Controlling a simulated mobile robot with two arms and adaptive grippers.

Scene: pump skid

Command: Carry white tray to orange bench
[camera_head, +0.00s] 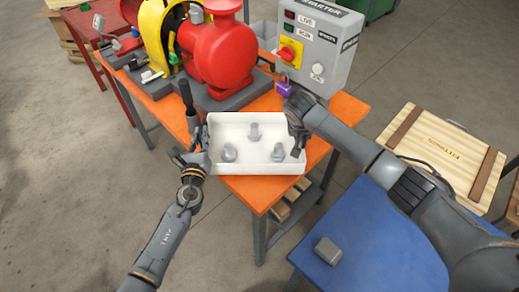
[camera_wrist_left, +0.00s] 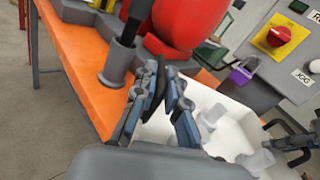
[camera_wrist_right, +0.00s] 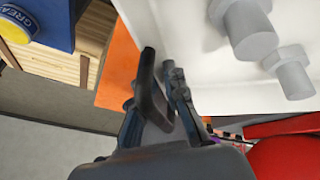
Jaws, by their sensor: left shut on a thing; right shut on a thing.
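The white tray (camera_head: 262,168) is at the front corner of the orange bench (camera_head: 262,190), over its top. I cannot tell whether it touches the bench.
A red pump (camera_head: 222,50) with a yellow guard stands on the bench behind the tray. A grey starter box (camera_head: 318,45) with a purple padlock (camera_head: 283,88) stands at its back right. A blue table (camera_head: 375,235) with a grey block (camera_head: 328,251) is at front right, near a wooden crate (camera_head: 440,150).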

